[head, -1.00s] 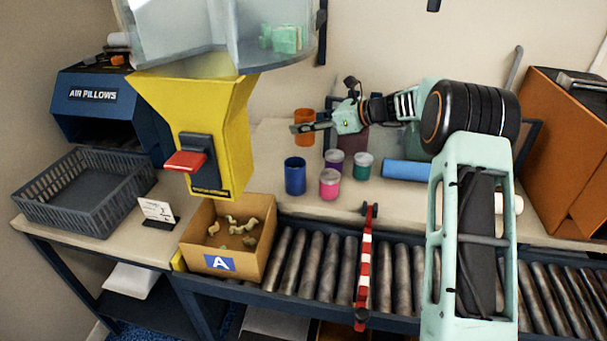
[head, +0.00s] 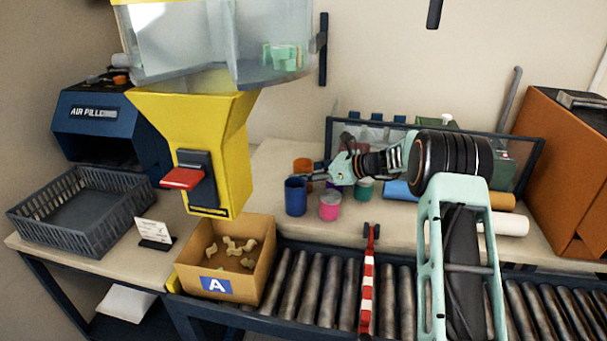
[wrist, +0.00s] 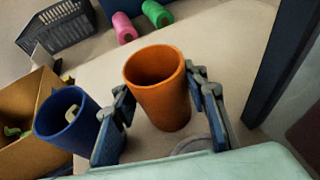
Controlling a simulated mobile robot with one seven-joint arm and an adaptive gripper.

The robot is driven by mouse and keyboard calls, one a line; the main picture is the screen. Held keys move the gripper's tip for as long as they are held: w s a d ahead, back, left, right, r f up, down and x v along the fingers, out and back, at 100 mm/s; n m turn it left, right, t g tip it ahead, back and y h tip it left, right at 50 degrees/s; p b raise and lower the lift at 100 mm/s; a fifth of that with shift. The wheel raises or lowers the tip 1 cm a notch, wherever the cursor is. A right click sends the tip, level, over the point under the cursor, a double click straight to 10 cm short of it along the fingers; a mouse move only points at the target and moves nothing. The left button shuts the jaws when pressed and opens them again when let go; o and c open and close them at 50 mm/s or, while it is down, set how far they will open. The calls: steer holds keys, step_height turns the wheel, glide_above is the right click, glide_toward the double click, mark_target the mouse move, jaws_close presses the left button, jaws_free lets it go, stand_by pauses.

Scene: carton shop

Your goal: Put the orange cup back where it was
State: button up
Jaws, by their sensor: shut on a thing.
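The orange cup (head: 302,167) is upright between the fingers of my gripper (head: 310,179), behind the blue cup (head: 295,196). In the wrist view the orange cup (wrist: 160,90) has a finger on each side, and my gripper (wrist: 163,100) is shut on it. The cup's mouth is open and looks empty. The head view hides its lower part behind the blue cup and my fingers, so I cannot tell whether its base touches the table. A faint pale ring (wrist: 192,146) shows by its base in the wrist view.
The blue cup (wrist: 67,121) stands close beside one finger. Box A (head: 225,270) is front left. A clear-fronted rack (head: 520,165) and rolls (head: 505,224) are right.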

steer(key=shift+f, duration=0.1)
steer(key=o, duration=1.1)
steer(key=shift+o, duration=0.2)
steer(key=shift+d+r, duration=0.15)
steer(key=shift+r, duration=0.05)
steer(key=p+v, duration=0.1)
steer(key=v, duration=1)
steer(key=shift+s+d, duration=0.2)
steer(key=shift+d, duration=0.1)
